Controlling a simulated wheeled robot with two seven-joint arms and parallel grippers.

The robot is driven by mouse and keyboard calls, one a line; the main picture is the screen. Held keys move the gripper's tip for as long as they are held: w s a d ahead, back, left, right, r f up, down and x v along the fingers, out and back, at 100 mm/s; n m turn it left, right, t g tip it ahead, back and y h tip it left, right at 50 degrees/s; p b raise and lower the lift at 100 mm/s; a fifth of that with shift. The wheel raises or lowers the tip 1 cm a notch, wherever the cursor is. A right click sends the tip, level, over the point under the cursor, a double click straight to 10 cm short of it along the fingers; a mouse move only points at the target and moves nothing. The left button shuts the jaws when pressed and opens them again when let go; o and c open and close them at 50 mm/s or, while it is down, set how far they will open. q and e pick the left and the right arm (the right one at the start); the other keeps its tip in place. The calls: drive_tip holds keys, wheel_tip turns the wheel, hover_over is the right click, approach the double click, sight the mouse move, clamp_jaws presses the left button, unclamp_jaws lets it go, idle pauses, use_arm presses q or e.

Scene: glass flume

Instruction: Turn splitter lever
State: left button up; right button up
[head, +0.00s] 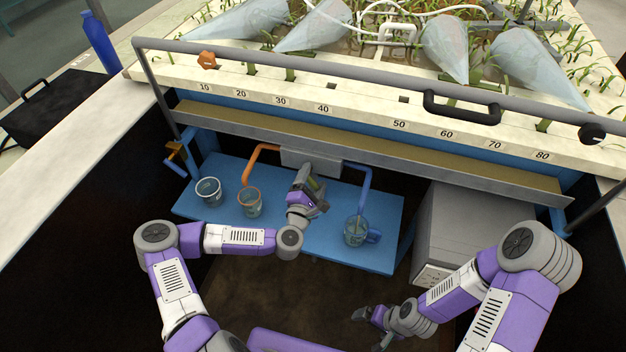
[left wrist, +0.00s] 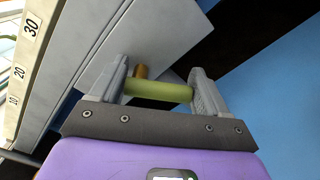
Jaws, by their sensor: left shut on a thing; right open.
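The splitter is a grey box (head: 311,161) under the long trough, with an orange pipe (head: 262,150) on its left and a blue pipe (head: 363,186) on its right. Its lever has a yellow-green handle (left wrist: 158,91) and a brass-coloured pivot (left wrist: 140,72) on the grey plate. My left gripper (head: 308,182) is at the front of the box; in the left wrist view its fingers are at both ends of the handle, shut on it. The gripper mostly hides the lever in the head view. My right gripper (head: 372,322) is open and empty, low and apart from the shelf.
On the blue shelf (head: 300,238) stand a clear cup (head: 208,192), an orange-rimmed cup (head: 250,203) and a blue-handled jug (head: 356,232). A grey cabinet (head: 465,225) stands at the right. The numbered rail (head: 360,112) and trough (head: 350,150) run above.

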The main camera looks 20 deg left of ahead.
use_arm(q)
drive_tip(key=m+p, duration=0.1)
drive_tip(key=m, duration=0.2)
drive_tip(key=shift+a+f, duration=0.15)
drive_tip(key=shift+a+f+m+p, duration=0.15)
drive_tip(key=shift+m+p, duration=0.05)
drive_tip(key=shift+m, duration=0.7)
drive_tip(key=shift+a+f+m+p, duration=0.1)
drive_tip(key=shift+a+m+p, duration=0.1)
drive_tip(key=shift+m, duration=0.7)
drive_tip(key=o, duration=1)
drive_tip(key=shift+c, duration=0.2)
drive_tip(key=s+p, duration=0.1)
drive_tip(key=s, duration=0.6)
drive_tip(key=shift+s+a, duration=0.15)
drive_tip(key=shift+s, duration=0.15)
